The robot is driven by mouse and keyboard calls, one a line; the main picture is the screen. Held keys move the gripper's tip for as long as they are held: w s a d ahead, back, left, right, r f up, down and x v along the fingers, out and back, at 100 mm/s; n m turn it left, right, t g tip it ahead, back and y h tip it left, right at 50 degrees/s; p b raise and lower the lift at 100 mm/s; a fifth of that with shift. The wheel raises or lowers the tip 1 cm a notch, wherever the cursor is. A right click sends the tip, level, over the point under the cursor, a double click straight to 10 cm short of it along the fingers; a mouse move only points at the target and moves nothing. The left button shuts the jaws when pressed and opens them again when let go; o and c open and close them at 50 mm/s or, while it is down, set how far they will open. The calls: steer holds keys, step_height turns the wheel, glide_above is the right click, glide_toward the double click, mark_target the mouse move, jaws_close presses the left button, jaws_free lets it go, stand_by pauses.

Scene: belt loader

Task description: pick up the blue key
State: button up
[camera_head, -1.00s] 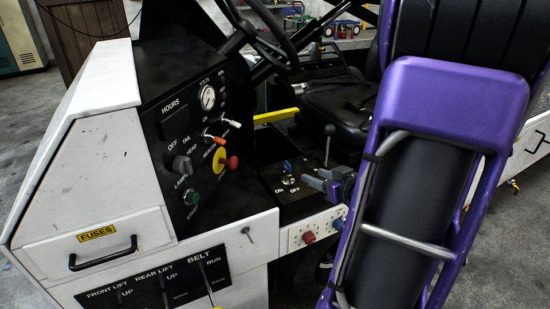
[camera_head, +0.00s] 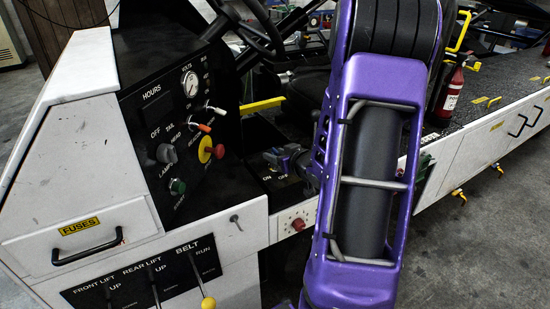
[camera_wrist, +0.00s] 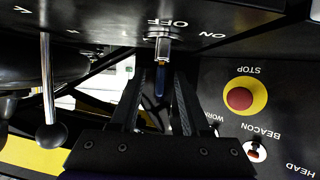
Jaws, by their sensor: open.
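The blue key (camera_wrist: 160,80) shows in the wrist view, standing out from a silver switch lock (camera_wrist: 162,46) on the black panel marked ON and OFF. My gripper (camera_wrist: 159,90) is open, with one dark finger on each side of the key in that view. I cannot tell whether either finger touches it. In the head view my gripper (camera_head: 272,157) is low over the ON/OFF panel (camera_head: 276,184) and hides the key.
A black dash (camera_head: 175,120) with a gauge, knobs and a red-and-yellow stop button (camera_head: 206,149) stands left of my gripper. A black ball-topped lever (camera_wrist: 50,130) is at left in the wrist view. The steering wheel (camera_head: 247,30) is behind.

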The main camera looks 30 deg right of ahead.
steer(key=shift+w+f, duration=0.15)
steer(key=shift+w, duration=0.3)
jaws_close()
